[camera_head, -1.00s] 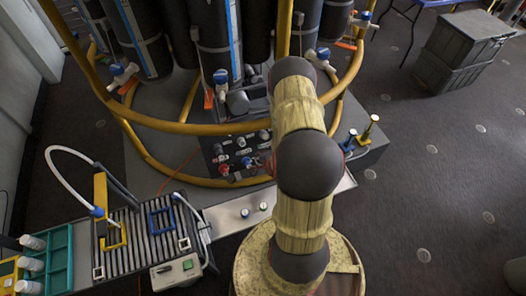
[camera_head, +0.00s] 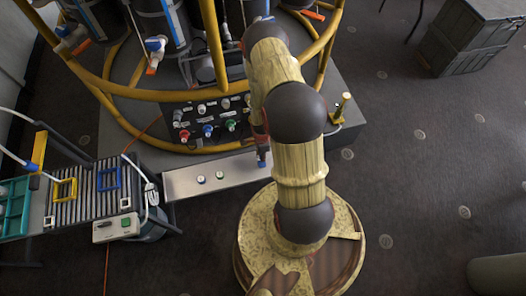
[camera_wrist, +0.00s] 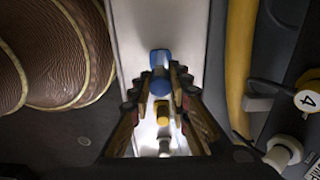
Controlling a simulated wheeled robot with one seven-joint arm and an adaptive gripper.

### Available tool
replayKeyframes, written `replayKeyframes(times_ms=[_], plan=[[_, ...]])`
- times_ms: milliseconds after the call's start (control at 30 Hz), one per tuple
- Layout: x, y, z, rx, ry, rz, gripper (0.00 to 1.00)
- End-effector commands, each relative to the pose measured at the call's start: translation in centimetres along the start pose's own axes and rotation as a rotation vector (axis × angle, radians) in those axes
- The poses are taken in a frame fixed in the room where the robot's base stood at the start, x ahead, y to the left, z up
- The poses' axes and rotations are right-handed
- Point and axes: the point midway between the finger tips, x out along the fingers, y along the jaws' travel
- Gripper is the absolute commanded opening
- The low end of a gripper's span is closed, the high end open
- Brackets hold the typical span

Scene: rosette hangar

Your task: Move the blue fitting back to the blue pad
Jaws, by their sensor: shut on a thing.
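My gripper (camera_wrist: 160,84) is shut on the blue fitting (camera_wrist: 159,58). In the wrist view its blue body stands between the two fingertips, over a pale strip. In the head view the fitting (camera_head: 262,162) shows as a small blue end below my dark gripper (camera_head: 262,151), near the right end of the metal shelf; my arm partly hides the gripper. The blue pad (camera_head: 98,181) shows as a blue square outline on the slatted rack at the left, well left of my gripper. A yellow and a white piece (camera_wrist: 161,111) show between the fingers, nearer the palm.
A yellow square (camera_head: 54,190) and white squares mark the slatted rack (camera_head: 85,208). Two small knobs stand on the metal shelf (camera_head: 180,187). A yellow guard rail (camera_head: 170,92) and valve panel lie behind it. Open floor lies right.

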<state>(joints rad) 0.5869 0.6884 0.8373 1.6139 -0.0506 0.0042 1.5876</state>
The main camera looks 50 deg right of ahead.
Motion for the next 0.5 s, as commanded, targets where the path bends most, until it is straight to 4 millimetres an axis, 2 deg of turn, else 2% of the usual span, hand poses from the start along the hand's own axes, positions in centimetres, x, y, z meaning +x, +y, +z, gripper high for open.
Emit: replayKeyframes(times_ms=[500], plan=[[4.2,0.0,-0.1,-0.001,0.000,-0.002,0.00]])
